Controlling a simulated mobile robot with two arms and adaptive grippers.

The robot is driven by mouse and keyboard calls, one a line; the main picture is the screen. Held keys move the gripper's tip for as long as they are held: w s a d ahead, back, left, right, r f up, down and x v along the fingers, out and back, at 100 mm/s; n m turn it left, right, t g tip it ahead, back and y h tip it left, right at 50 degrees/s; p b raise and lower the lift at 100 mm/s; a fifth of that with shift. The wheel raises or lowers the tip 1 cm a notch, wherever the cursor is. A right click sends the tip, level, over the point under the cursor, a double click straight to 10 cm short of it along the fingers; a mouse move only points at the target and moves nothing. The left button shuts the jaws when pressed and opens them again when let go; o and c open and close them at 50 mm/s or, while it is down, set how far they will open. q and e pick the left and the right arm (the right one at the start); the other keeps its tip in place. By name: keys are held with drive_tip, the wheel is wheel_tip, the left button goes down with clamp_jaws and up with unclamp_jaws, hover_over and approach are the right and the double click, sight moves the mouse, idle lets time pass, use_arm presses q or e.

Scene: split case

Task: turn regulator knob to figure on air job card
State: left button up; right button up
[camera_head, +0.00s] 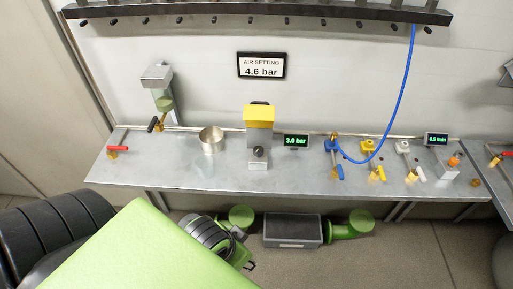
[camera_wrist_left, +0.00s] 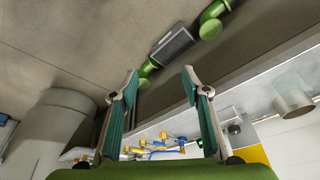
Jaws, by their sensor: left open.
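The air card (camera_head: 261,66) on the wall reads "AIR SETTING 4.6 bar". The regulator (camera_head: 259,117), a grey block with a yellow top, stands on the bench. Its dark round knob (camera_head: 259,152) faces front, low on the block. The green display (camera_head: 296,141) beside it reads 3.0 bar. My left gripper (camera_head: 248,266) is below and in front of the bench, apart from the knob. In the left wrist view its two fingers (camera_wrist_left: 160,72) are spread with nothing between them. A yellow part of the regulator (camera_wrist_left: 252,154) shows there beyond the right finger. My right gripper is out of view.
A steel cup (camera_head: 211,139) stands left of the regulator. A blue hose (camera_head: 404,85) hangs down to coloured valves (camera_head: 369,148) on the right. A second display (camera_head: 436,139) is near the right end. The bench's front edge (camera_head: 230,190) lies between my left gripper and the regulator.

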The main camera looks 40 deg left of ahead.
use_arm(q)
drive_tip(key=w+a+f+t, duration=0.1)
drive_tip(key=w+t, duration=0.1)
drive_tip(key=w, duration=0.4)
drive_tip(key=n+t+y, duration=0.2)
drive_tip(key=n+t, duration=0.1)
drive_tip(key=t, duration=0.5)
approach(256, 151)
drive_tip(key=p+x, duration=0.1)
drive_tip(key=x, duration=0.7)
drive_tip(key=shift+w+d, duration=0.1)
drive_tip(key=shift+x, duration=0.9)
drive_tip(key=shift+f, duration=0.1)
